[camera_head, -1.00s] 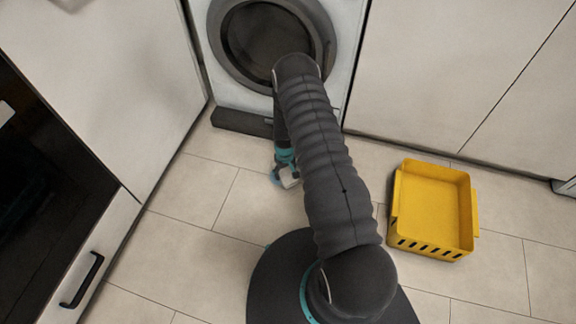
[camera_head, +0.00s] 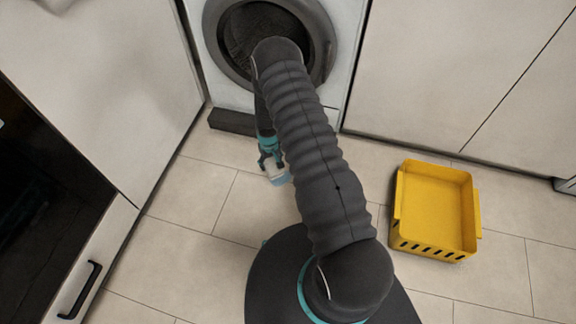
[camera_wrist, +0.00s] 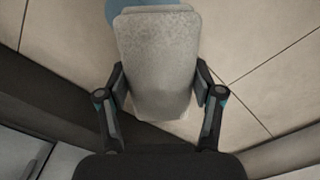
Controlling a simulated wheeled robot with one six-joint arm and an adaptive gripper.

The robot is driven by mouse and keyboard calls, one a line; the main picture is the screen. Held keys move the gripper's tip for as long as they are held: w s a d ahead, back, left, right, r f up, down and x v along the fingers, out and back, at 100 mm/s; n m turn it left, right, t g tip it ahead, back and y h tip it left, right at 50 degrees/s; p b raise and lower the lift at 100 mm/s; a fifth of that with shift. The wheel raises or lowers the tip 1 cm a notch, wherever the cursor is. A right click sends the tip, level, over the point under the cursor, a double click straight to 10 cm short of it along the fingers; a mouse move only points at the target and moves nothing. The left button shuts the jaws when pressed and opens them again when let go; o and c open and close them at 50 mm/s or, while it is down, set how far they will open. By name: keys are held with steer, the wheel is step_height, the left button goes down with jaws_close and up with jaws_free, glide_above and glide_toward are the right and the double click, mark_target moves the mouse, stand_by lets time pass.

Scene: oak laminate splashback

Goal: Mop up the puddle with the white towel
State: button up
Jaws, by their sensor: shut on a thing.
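My gripper (camera_head: 268,158) is low over the floor in front of the washing machine. In the wrist view my gripper (camera_wrist: 160,88) is shut on the white towel (camera_wrist: 158,55), which looks pale grey and hangs between the two fingers. In the head view the towel (camera_head: 273,171) is small and partly hidden by my gripper. The blue puddle (camera_head: 283,180) shows at the towel's lower right edge. In the wrist view the puddle (camera_wrist: 118,12) shows past the towel's far end, partly covered by it. I cannot tell whether the towel presses on the floor.
A washing machine (camera_head: 218,75) stands behind, with a dark plinth (camera_head: 230,121) at its foot. A yellow crate (camera_head: 437,247), empty, is on the floor to the right. White cabinets line both sides. The tiled floor (camera_head: 185,240) at left is clear.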

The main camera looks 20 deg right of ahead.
steer(key=shift+r+p, duration=0.65)
steer(key=shift+r, duration=1.25)
